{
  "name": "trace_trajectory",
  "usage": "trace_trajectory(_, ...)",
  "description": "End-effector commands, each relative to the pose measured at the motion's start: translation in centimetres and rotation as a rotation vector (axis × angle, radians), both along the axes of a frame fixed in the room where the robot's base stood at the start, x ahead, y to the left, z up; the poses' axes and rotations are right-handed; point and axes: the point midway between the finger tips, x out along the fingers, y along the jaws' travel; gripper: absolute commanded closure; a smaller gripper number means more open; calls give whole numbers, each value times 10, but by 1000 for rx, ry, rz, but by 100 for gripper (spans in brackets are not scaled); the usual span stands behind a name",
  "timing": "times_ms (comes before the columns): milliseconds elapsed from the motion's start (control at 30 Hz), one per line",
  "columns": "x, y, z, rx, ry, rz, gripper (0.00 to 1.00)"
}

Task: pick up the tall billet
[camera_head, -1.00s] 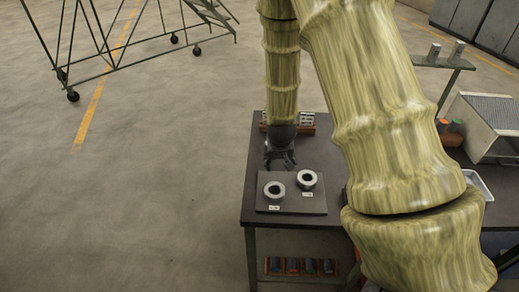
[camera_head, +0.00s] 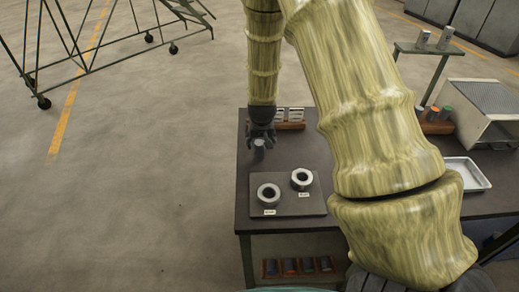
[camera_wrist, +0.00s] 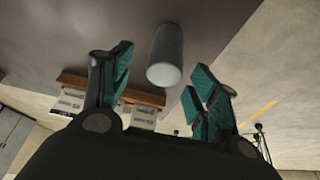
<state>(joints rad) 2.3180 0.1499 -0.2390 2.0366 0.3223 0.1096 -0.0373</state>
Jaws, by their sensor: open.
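A grey cylindrical billet (camera_head: 259,153) stands on the dark table, just beneath my gripper (camera_head: 262,138). In the wrist view the billet (camera_wrist: 166,58) shows as a smooth grey cylinder between and beyond the two teal-padded fingers of my gripper (camera_wrist: 160,75). The fingers are spread apart, with visible gaps on both sides of the billet. Two more grey billets, (camera_head: 423,38) and (camera_head: 446,37), stand on a small stand at the back right; I cannot tell from these frames which billet is tallest.
Two grey ring-shaped holders, (camera_head: 269,194) and (camera_head: 301,179), sit with labels on a dark plate (camera_head: 289,208) in front. A wooden rack with white cards (camera_head: 290,119) is behind the gripper. A metal tray (camera_head: 466,173) lies right of my arm.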

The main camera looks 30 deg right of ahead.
Motion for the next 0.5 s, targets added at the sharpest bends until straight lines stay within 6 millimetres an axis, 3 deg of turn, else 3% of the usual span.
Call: trace_trajectory(500,10,-4,-25,1,2,-3,40)
